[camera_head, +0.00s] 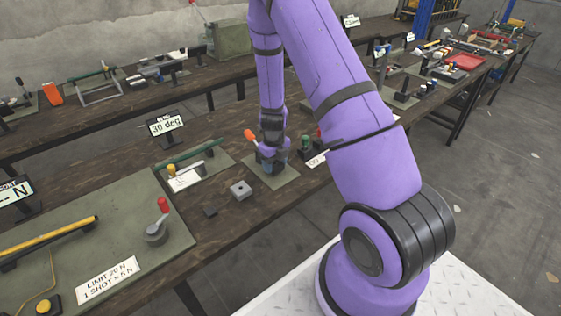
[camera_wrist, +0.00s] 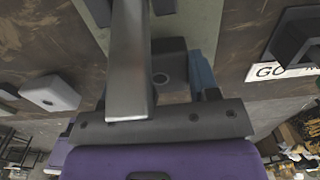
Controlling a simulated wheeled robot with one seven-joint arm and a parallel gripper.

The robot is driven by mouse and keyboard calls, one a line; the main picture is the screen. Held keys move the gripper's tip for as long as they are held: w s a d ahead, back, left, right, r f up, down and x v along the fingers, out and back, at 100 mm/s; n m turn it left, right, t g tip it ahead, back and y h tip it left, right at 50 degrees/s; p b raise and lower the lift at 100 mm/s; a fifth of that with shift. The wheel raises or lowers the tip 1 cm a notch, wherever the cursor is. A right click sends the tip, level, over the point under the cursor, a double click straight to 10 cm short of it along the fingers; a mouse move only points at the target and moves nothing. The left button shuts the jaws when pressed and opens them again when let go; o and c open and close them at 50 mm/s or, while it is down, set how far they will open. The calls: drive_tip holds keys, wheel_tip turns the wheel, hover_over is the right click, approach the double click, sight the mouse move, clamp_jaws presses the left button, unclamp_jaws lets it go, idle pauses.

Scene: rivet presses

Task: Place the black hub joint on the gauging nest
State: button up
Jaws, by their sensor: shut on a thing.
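My gripper (camera_head: 272,158) is at the end of the purple arm, low over a grey-green mat (camera_head: 287,180) with a press that has an orange handle (camera_head: 251,136). In the wrist view a dark block with a round hole (camera_wrist: 176,60) sits just beyond the gripper's dark crossbar; it looks like the black hub joint. It appears held in the jaws, but the grey metal bar (camera_wrist: 130,55) hides part of the grip. A dark fixture (camera_head: 306,153) by the GO label, perhaps the gauging nest, stands right of the gripper; it also shows in the wrist view (camera_wrist: 296,40).
A lever device with a red knob (camera_head: 158,228) is nearer. The "30 deg" sign (camera_head: 166,126) stands behind. Bare wood separates the mats.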

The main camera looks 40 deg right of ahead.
drive_tip(key=o, duration=0.9)
drive_tip(key=shift+f, duration=0.1)
